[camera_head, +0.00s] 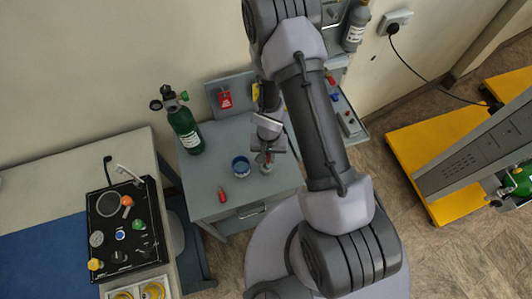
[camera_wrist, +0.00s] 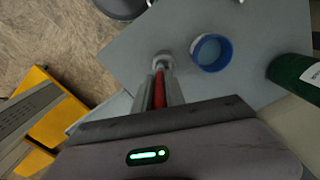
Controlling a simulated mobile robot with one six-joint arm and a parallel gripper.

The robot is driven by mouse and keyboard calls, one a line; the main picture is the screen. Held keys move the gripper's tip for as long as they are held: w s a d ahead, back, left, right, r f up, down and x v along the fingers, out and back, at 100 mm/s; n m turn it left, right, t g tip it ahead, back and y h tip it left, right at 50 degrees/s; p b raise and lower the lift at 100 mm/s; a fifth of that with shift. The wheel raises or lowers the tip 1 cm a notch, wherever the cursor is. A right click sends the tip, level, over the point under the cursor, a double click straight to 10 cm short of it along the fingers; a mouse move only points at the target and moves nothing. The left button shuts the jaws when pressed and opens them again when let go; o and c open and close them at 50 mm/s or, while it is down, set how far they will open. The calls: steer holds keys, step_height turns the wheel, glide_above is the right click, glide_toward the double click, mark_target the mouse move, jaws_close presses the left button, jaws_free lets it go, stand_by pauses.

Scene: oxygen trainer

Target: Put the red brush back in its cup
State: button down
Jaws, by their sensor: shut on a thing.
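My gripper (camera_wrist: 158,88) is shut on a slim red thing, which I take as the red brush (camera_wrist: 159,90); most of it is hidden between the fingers. A small pale round thing (camera_wrist: 163,61) shows at the fingertips; I cannot tell whether it is part of the brush or stands under it. An open round cup with a blue rim (camera_head: 240,159) stands upright on the grey bench. It also shows in the wrist view (camera_wrist: 229,50), just right of my fingertips and apart from them. In the head view my gripper (camera_head: 265,159) is right of the cup.
A small red object (camera_head: 222,196) lies near the front edge of the grey bench (camera_head: 205,208). A green bottle (camera_head: 186,130) stands at its back left. A red tag (camera_head: 225,98) is on the back panel. A black tray (camera_head: 104,238) with fittings lies on the left table.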

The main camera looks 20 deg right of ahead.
steer(key=shift+w+a, duration=0.25)
steer(key=shift+a, duration=0.05)
step_height(320, 180, down, 4)
steer(key=b, duration=0.4)
steer(key=shift+f, duration=0.2)
steer(key=shift+r, duration=0.3)
steer(key=shift+f, duration=0.2)
steer(key=c, duration=1.4)
jaws_free()
steer(key=shift+r, duration=0.1)
